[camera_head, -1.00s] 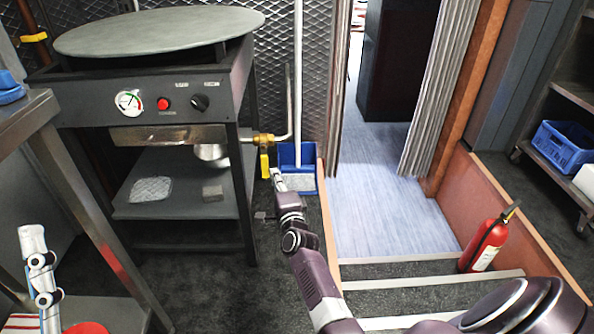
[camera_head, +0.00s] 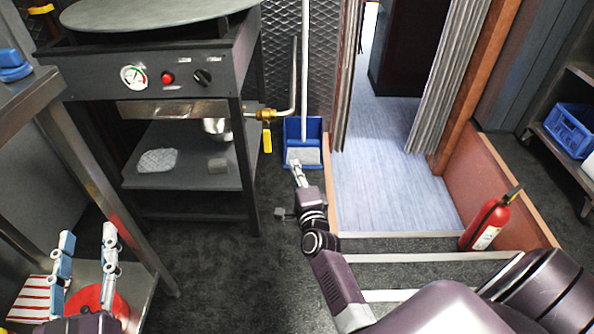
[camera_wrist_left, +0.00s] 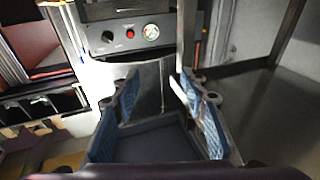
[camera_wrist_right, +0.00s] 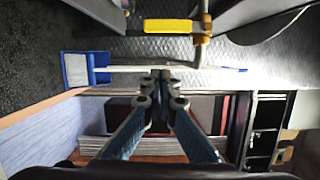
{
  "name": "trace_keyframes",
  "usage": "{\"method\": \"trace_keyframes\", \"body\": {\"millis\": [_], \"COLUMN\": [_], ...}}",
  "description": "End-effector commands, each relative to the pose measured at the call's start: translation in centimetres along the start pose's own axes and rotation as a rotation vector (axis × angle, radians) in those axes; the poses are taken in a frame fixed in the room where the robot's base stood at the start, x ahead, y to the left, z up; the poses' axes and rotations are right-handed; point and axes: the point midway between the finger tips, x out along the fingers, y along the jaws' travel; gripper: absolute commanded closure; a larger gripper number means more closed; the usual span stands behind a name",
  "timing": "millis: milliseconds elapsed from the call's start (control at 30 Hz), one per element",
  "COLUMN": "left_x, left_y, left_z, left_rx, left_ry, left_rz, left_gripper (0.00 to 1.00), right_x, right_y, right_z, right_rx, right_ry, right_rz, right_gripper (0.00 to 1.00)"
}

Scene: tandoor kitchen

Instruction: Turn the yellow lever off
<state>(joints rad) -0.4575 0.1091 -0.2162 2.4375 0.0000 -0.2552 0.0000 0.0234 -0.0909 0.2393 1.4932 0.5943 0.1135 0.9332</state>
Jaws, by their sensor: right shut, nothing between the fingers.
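The yellow lever (camera_head: 266,138) hangs downward from a brass valve (camera_head: 266,114) on the pipe at the right side of the dark stove. In the right wrist view the lever (camera_wrist_right: 171,26) is at the top, apart from the fingers. My right gripper (camera_head: 298,168) is to the right of and below the lever in the head view; its fingertips (camera_wrist_right: 161,74) are together and empty. My left gripper (camera_head: 88,240) is at the lower left of the head view, over the steel shelf; its fingers (camera_wrist_left: 158,85) are spread and empty.
A blue dustpan (camera_head: 303,145) with a long pole stands behind my right gripper. The stove (camera_head: 240,80) and a steel table (camera_head: 85,165) stand at left. A red fire extinguisher (camera_head: 487,222) stands by the steps at right. The dark floor (camera_head: 215,270) is clear.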

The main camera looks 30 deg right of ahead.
Motion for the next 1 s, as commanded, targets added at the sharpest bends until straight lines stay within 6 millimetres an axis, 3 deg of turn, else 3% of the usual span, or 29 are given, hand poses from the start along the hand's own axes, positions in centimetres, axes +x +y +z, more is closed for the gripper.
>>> {"method": "trace_keyframes", "body": {"millis": [300, 867, 1000], "left_x": [-0.5, -0.5, -0.5], "left_y": [-0.4, -0.4, -0.4], "left_z": [3.0, 3.2, 3.2], "left_rx": [0.003, 0.003, 0.004], "left_ry": [-0.142, -0.148, -0.149], "left_rz": [-0.008, -0.008, -0.008], "left_gripper": [0.60, 0.60, 0.60], "right_x": [-2.2, -2.3, -2.9], "right_y": [0.0, 0.0, -1.2], "right_z": [0.0, 0.0, 1.1], "right_rx": [0.001, 0.000, -0.086], "right_ry": [0.000, -0.001, -0.040], "right_rz": [0.000, 0.000, -0.012], "right_gripper": [1.00, 1.00, 1.00]}}
